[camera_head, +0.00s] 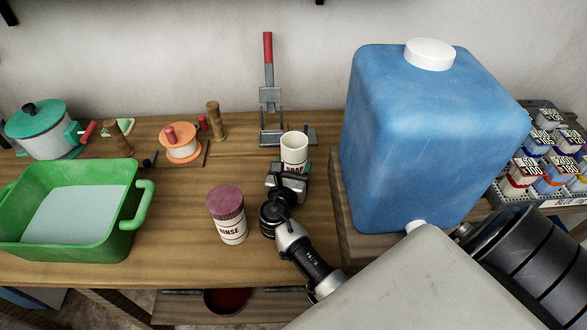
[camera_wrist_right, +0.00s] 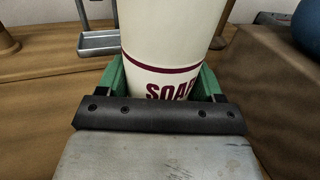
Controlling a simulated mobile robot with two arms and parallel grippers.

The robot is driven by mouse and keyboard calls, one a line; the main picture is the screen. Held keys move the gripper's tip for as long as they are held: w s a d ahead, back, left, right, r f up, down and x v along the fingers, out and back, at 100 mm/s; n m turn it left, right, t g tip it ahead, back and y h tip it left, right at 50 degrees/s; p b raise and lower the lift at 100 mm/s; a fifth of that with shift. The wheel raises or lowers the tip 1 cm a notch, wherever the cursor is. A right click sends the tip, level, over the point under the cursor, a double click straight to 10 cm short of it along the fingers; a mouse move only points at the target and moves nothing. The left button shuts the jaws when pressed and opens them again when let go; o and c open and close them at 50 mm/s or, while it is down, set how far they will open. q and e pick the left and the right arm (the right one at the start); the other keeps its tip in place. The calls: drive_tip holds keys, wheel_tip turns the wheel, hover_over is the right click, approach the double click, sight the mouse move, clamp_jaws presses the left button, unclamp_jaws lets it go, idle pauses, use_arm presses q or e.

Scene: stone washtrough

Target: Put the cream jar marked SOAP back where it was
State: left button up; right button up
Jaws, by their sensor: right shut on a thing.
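The cream jar marked SOAP (camera_head: 294,150) stands upright between the fingers of my right gripper (camera_head: 290,175), toward the back middle of the wooden table. In the right wrist view the jar (camera_wrist_right: 175,45) fills the middle, with a dark red band and the letters SOAP partly hidden by the gripper. The green finger pads of the right gripper (camera_wrist_right: 165,88) press on both sides of it. I cannot tell whether the jar's base touches the table. My left gripper does not show.
A RINSE jar with a purple lid (camera_head: 226,214) stands just left of my right gripper. A red-handled metal stand (camera_head: 268,95) is behind the SOAP jar. A big blue container (camera_head: 420,140) is close on the right. A green basin (camera_head: 125,215) holds the left front.

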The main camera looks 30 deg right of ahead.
drive_tip(key=shift+f, duration=0.2)
drive_tip(key=shift+f, duration=0.2)
drive_tip(key=o, duration=1)
drive_tip(key=shift+r, duration=0.25)
drive_tip(key=b+v, duration=0.1)
drive_tip(key=v, duration=1.1)
